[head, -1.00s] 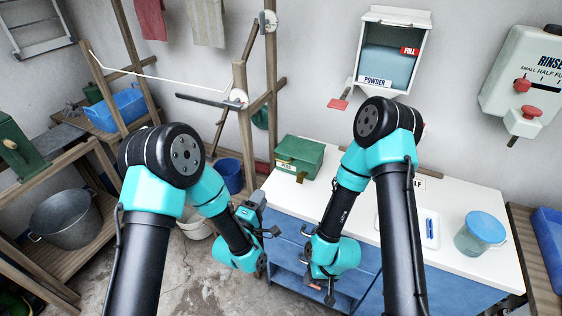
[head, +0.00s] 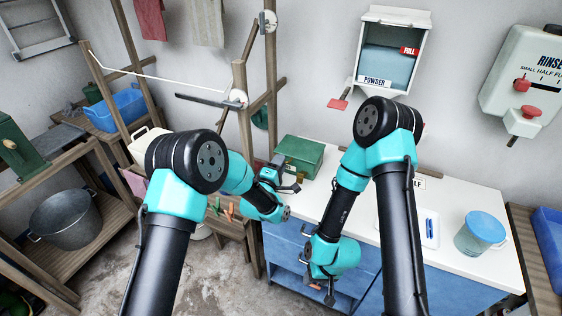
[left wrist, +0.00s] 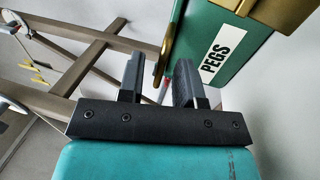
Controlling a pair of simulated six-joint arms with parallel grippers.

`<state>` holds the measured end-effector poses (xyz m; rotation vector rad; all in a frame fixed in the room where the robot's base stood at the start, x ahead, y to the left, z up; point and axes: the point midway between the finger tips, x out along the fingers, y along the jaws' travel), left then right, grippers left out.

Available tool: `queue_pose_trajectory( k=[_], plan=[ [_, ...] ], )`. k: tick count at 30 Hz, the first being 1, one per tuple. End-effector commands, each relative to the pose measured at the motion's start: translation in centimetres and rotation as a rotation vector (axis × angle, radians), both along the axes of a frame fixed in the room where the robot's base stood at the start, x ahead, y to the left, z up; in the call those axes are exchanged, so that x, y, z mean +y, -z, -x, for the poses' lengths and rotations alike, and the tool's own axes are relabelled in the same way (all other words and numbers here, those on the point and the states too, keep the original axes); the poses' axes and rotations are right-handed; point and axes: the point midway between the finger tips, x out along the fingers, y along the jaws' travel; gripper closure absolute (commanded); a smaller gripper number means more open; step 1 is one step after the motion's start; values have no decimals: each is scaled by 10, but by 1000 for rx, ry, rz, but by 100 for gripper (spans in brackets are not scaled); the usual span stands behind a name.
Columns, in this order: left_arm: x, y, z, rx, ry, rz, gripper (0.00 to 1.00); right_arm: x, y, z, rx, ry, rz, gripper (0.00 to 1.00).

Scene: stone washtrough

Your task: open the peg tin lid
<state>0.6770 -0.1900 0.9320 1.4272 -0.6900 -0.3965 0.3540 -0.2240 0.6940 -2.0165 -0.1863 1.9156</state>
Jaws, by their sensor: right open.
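The green peg tin (head: 303,152) stands at the back left corner of the white worktop, with its lid down. Its white PEGS label (left wrist: 220,54) and a brass tab (left wrist: 163,56) show in the left wrist view. My left gripper (head: 284,178) is at the tin's front left side and covers part of it in the head view. Its two fingers (left wrist: 156,80) are apart, with the brass tab beyond and between their tips. Contact cannot be told. My right gripper (head: 328,292) is open and empty, low in front of the blue cabinet.
The white worktop (head: 465,195) also carries a lidded blue jar (head: 479,234) at right. A powder dispenser (head: 390,55) hangs on the wall above. A wooden frame (head: 243,110) stands left of the tin. A metal tub (head: 63,218) sits on the left shelf.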

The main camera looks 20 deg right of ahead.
Motion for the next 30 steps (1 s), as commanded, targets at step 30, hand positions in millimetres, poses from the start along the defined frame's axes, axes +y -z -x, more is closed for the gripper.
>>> queue_pose_trajectory(
  k=[30],
  plan=[
    [-8, -2, -10, 1, 0, 0, 100, 0, 0, 0, 0, 0, 0, 49]
  ],
)
